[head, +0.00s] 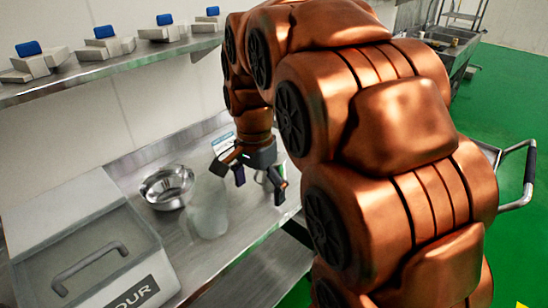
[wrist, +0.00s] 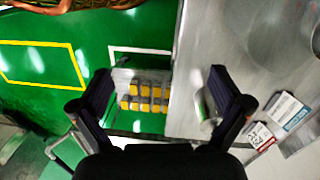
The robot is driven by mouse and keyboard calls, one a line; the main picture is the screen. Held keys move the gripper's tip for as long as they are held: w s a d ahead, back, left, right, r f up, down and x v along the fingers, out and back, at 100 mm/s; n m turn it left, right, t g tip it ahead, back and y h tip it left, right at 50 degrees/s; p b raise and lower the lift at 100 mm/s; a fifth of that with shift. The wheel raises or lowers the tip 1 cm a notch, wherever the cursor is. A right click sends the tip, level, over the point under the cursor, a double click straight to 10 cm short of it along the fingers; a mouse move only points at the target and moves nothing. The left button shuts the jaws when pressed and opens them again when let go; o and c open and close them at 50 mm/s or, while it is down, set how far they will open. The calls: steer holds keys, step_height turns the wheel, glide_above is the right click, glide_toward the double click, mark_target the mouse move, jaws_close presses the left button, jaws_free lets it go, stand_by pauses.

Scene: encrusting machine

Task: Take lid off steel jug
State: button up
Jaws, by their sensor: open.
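My gripper (head: 259,184) is open and empty above the right part of the steel counter in the head view. In the wrist view its two dark fingers (wrist: 160,78) are spread wide with nothing held between them. A small shiny, pale upright shape (wrist: 205,106) shows beside the inner side of the right finger, near the counter edge. It may be the steel jug, but it is partly hidden and I cannot make out a lid. In the head view my gripper covers most of that spot.
A steel bowl (head: 167,187) and a translucent container (head: 208,212) stand left of my gripper on the counter (head: 178,238). A flour bin (head: 92,262) is at lower left. Printed cards (wrist: 285,112) lie at right in the wrist view. A shelf (head: 110,70) with scales runs above.

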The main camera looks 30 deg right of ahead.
steer(key=w+d+m, duration=0.9)
steer(key=w+m, duration=0.1)
steer(key=w, duration=0.1)
steer(key=m+t, duration=0.1)
steer(key=m, duration=0.6)
glide_toward(282, 158)
steer(key=shift+w+a, duration=0.35)
steer(key=shift+a, duration=0.35)
steer(key=shift+w+d+f, duration=0.1)
steer(key=shift+f, duration=1.3)
steer(key=shift+w+a+f+p, duration=0.1)
steer(key=shift+f+p, duration=0.3)
steer(key=shift+w+a+f+p, duration=0.1)
steer(key=shift+a+f+p, duration=0.05)
steer(key=shift+f+p, duration=0.25)
steer(key=shift+w+f+p, duration=0.2)
steer(key=shift+f+p, duration=0.3)
steer(key=shift+f, duration=1.3)
steer(key=shift+s+a, duration=0.1)
steer(key=c, duration=1.3)
steer(key=shift+c, duration=1.2)
steer(key=shift+f, duration=0.1)
